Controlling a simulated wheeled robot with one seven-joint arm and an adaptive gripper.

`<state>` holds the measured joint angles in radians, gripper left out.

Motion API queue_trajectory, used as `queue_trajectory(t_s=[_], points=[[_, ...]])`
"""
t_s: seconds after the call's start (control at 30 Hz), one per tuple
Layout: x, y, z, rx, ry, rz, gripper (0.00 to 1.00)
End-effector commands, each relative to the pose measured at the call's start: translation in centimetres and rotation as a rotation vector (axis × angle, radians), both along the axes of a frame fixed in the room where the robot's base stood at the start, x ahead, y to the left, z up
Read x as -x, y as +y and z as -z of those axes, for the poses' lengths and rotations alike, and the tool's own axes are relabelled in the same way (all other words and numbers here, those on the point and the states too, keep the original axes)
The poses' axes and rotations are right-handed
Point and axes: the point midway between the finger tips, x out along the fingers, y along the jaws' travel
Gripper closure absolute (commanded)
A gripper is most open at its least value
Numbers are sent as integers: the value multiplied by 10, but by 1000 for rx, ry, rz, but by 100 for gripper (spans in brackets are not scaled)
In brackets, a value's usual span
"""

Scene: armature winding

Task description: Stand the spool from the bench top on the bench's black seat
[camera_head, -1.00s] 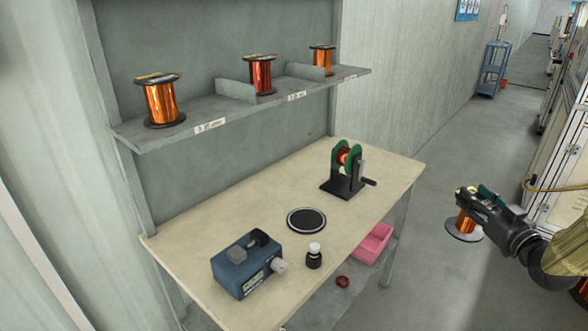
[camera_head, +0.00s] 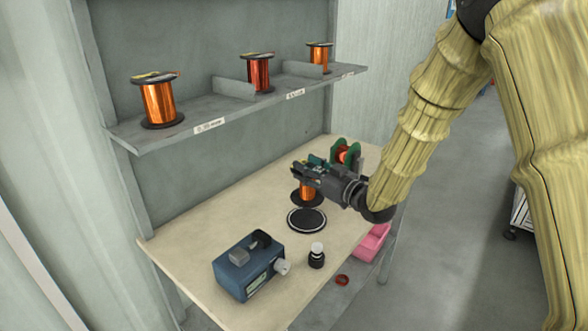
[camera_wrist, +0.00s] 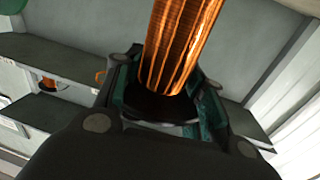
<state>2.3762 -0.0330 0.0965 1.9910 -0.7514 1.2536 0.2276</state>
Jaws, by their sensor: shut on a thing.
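My gripper (camera_head: 306,171) is shut on a copper-wound spool (camera_head: 306,190) with a dark flange at its lower end. The spool looks upright and also fills the top middle of the wrist view (camera_wrist: 180,42). The gripper covers its top in the head view. The round black seat (camera_head: 307,220) with a pale ring lies bare on the bench top (camera_head: 215,216). In the head view, the spool's lower flange appears just above and behind the seat, apart from it. I cannot tell its exact height.
A green-cheeked winder (camera_head: 345,151) stands behind my gripper, partly hidden. A blue device (camera_head: 245,270) and a small dark bottle (camera_head: 316,260) stand in front of the seat. The shelf (camera_head: 195,127) above holds several things, including 3 spools. A pink bin (camera_head: 372,243) is below the bench edge.

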Motion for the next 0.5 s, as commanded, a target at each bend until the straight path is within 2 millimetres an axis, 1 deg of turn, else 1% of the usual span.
queue_trajectory(t_s=[0.27, 0.5], points=[[0, 2, 18, 0, -1, -2, 91], [0, 2, 40, 1, -1, -3, 91]])
